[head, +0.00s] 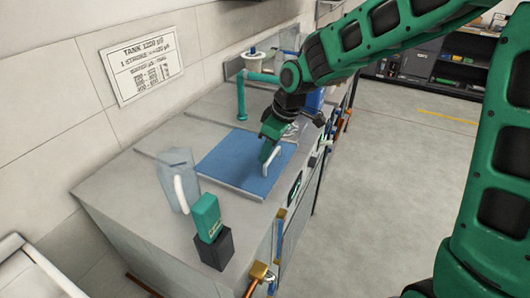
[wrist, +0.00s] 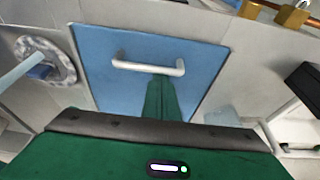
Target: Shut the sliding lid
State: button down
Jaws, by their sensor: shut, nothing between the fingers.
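The sliding lid is a flat blue panel (head: 228,165) on the grey counter, with a white bar handle (head: 272,163) near its right edge. The lid (wrist: 97,55) and its handle (wrist: 130,65) also show in the wrist view. My gripper (head: 265,156) is shut and empty, pointing down over the lid beside the handle. In the wrist view my gripper's (wrist: 160,80) fingertips meet the handle's lower edge in the picture. I cannot tell if they touch it. No open gap beside the lid is clear to see.
A clear jug (head: 174,172) and a green block in a black holder (head: 214,250) stand at the counter's near end. A green pipe (head: 241,98) rises behind the lid. A padlock (head: 259,271) hangs at the front edge. The floor (head: 400,150) at right is clear.

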aim_at(251, 162)
jog(key=shift+d+f, duration=0.25)
jog(key=shift+d, duration=0.15)
jog(key=a, duration=0.1)
jog(key=w+a, duration=0.2)
jog(key=a, duration=0.1)
jog(key=shift+w+f, duration=0.1)
jog(key=shift+f, duration=0.2)
jog(key=v, duration=0.9)
jog(key=s+d+r+m+h, duration=0.1)
jog(key=s+d+m, duration=0.2)
jog(key=d, duration=0.5)
jog(key=s+d+m+h, duration=0.1)
jog(key=s+d+m, duration=0.1)
jog(key=d, duration=0.6)
jog(key=s+d+f+m+g, duration=0.1)
jog(key=s+d+m, duration=0.5)
jog(key=s+d, duration=0.3)
jog(key=s+d+f+m, duration=0.2)
jog(key=s+d+m, duration=0.5)
jog(key=s, duration=0.9)
jog(key=d, duration=0.3)
jog(key=shift+d+g+h, duration=0.25)
jog(key=shift+g+h, duration=0.15)
jog(key=shift+f, duration=0.15)
